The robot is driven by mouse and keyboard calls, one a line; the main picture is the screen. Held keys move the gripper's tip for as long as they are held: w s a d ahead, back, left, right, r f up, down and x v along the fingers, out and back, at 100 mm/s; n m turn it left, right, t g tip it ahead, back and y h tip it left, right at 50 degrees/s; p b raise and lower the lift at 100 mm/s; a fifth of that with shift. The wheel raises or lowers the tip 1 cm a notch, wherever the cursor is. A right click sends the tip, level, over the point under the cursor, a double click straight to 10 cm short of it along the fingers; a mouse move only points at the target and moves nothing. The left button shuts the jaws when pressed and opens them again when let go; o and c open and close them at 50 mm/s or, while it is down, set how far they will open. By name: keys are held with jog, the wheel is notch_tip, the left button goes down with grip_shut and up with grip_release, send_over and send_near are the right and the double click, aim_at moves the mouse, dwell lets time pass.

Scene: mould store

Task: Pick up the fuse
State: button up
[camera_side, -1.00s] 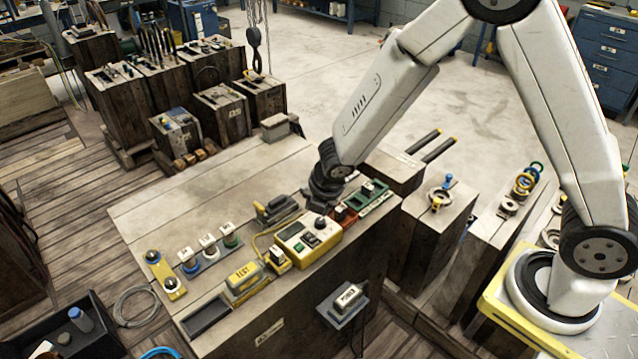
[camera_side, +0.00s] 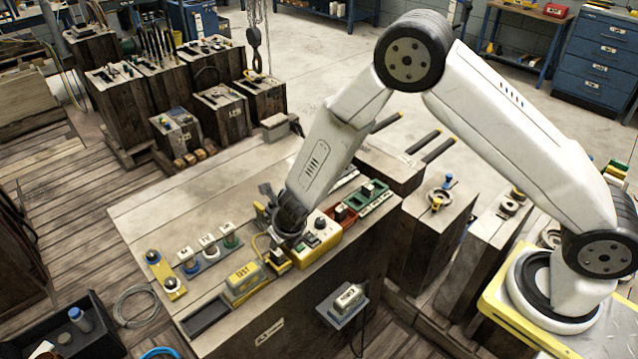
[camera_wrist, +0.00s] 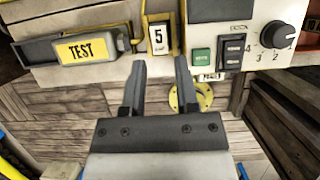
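A white fuse-like block marked 5 (camera_wrist: 158,39) sits upright in a yellow holder at top centre of the wrist view. In the side view, the yellow holder (camera_side: 278,262) is partly covered by my wrist. My gripper (camera_wrist: 161,66) is open and empty. Its two dark fingers point toward the block, with their tips apart from it in the picture. In the side view my gripper (camera_side: 285,238) is low over the bench by the yellow control box, its fingertips hard to make out.
A yellow TEST block (camera_side: 246,280) lies just left of the yellow holder. The control box (camera_wrist: 255,50) with switches and a dial is close on the right. Red (camera_side: 345,216) and green (camera_side: 367,197) holders stand beyond it. The bench top (camera_side: 190,210) is clear behind the row.

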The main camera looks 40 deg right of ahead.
aim_at(277, 251)
jog(key=shift+w+f, duration=0.2)
jog(key=shift+f, duration=0.4)
jog(key=shift+x, duration=2.6)
grip_shut()
